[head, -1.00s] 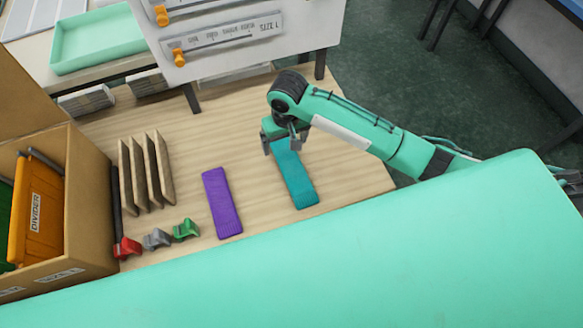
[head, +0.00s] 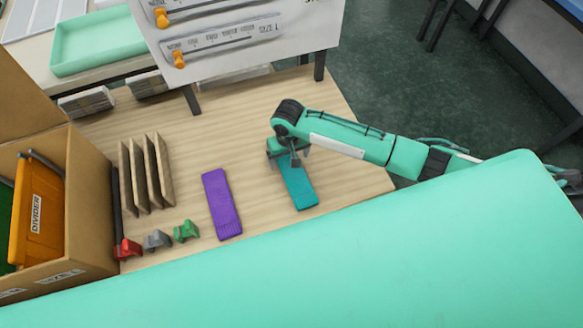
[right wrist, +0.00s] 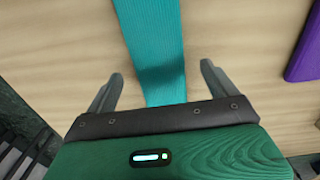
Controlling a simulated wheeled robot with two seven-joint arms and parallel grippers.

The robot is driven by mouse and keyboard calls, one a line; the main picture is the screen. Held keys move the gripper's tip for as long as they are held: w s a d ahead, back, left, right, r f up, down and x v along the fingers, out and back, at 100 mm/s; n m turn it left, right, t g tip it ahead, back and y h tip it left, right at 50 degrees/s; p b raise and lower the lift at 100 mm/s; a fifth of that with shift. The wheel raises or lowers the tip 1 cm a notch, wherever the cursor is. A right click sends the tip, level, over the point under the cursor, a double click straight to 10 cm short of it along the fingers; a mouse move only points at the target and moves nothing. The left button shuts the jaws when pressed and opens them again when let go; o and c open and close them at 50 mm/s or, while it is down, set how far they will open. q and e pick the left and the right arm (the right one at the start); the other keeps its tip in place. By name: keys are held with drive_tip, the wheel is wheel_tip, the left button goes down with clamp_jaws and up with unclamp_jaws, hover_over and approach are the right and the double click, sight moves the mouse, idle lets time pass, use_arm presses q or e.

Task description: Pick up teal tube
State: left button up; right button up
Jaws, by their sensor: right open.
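The teal tube (head: 300,188) lies flat on the wooden table, to the right of the purple tube (head: 222,205). My right gripper (head: 288,164) is over the far end of the teal tube, pointing down. In the right wrist view the teal tube (right wrist: 154,45) runs between the two open fingers (right wrist: 158,88), with bare table between it and each finger. The gripper casts a shadow on the tube. The tube's far end is hidden under the gripper. A part of the purple tube (right wrist: 307,50) shows at the right edge of that view. My left gripper is not in view.
Red (head: 127,248), grey (head: 156,240) and green (head: 186,230) clips lie left of the purple tube. Several upright wooden slats (head: 147,175) stand behind them. A cardboard box (head: 90,205) with dividers is at the left. A white panel with sliders (head: 240,30) stands at the back.

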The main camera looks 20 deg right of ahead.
sight(289, 163)
drive_tip(key=shift+d+f, duration=0.1)
drive_tip(key=shift+f, duration=1.4)
drive_tip(key=c, duration=1.1)
drive_tip(key=shift+o, duration=0.2)
drive_tip(key=shift+r, duration=0.1)
